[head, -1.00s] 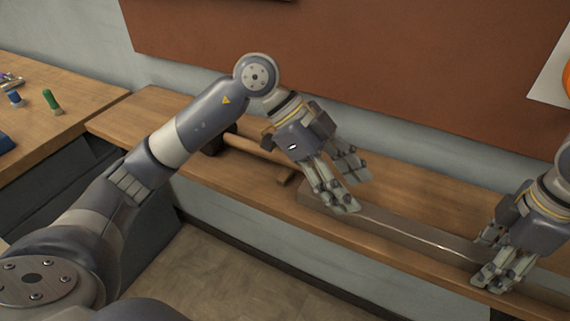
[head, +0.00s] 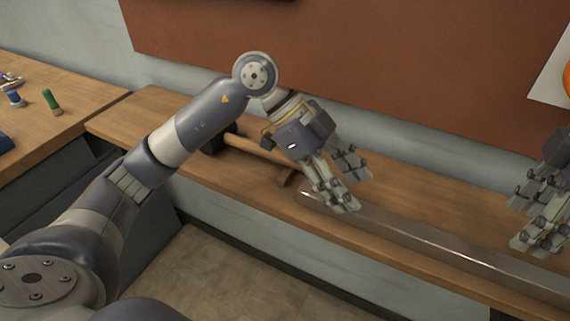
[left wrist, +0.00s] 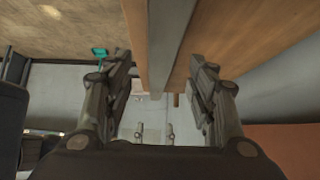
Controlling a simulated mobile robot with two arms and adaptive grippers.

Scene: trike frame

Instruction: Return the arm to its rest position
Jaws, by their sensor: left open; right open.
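My left gripper (head: 346,192) is open and empty in the head view, just above the left end of a long metal bar (head: 440,243). The bar lies along the wooden bench (head: 400,185). In the left wrist view the open fingers (left wrist: 165,85) spread either side of the bar (left wrist: 170,40), which passes beyond them without being gripped. My right gripper (head: 540,235) is open at the right edge of the head view, above the bar. Part of the right arm is out of frame.
A mallet-like tool with a wooden handle (head: 255,147) lies behind my left arm. A second bench at left holds a green-handled item (head: 51,101) and a blue item (head: 15,99). A brown board (head: 380,70) covers the wall behind. Floor (head: 210,275) shows in front.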

